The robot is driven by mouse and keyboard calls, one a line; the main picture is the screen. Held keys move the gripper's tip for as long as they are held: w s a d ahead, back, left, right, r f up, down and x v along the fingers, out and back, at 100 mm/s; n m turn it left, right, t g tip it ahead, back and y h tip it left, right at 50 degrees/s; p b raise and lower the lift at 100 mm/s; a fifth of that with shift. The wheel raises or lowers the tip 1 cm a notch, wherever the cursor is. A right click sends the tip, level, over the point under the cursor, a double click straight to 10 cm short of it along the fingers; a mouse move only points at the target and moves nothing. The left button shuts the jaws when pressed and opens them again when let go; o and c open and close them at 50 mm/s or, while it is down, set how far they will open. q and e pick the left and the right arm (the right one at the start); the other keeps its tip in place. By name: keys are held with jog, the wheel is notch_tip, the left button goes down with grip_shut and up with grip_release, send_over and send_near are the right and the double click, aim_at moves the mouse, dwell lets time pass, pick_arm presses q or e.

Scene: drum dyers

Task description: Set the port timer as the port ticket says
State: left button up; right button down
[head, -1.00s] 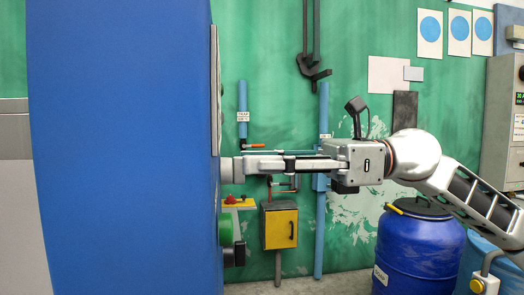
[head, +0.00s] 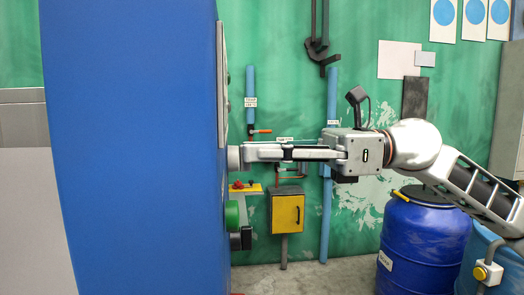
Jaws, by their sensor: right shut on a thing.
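A tall blue machine (head: 135,150) fills the left of the head view, seen nearly edge-on. A short grey knob (head: 233,158) sticks out from its right-hand face. My right gripper (head: 246,154) reaches in from the right, level, and is shut on this grey knob. The knob's markings and any pointer face away from me, so its setting cannot be read. A green button (head: 231,214) and a dark fitting lie below it on the same face. No readable port ticket shows. My left gripper is not in view.
A yellow box (head: 287,213) on a post and blue pipes (head: 329,215) stand behind my right gripper against the green wall. A blue drum (head: 420,245) stands under my right arm. A grey cabinet (head: 507,115) is at the far right.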

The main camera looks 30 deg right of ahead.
pick_arm(q)
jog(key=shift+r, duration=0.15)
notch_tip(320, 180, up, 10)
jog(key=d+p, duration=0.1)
jog(key=p, duration=1)
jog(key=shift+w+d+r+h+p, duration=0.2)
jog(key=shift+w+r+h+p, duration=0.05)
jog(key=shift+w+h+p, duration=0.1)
pick_arm(e)
jog(key=m, duration=1.3)
jog(key=w+f+m, duration=0.1)
jog(key=m, duration=0.5)
jog(key=shift+d+m, duration=0.2)
jog(key=shift+m, duration=0.2)
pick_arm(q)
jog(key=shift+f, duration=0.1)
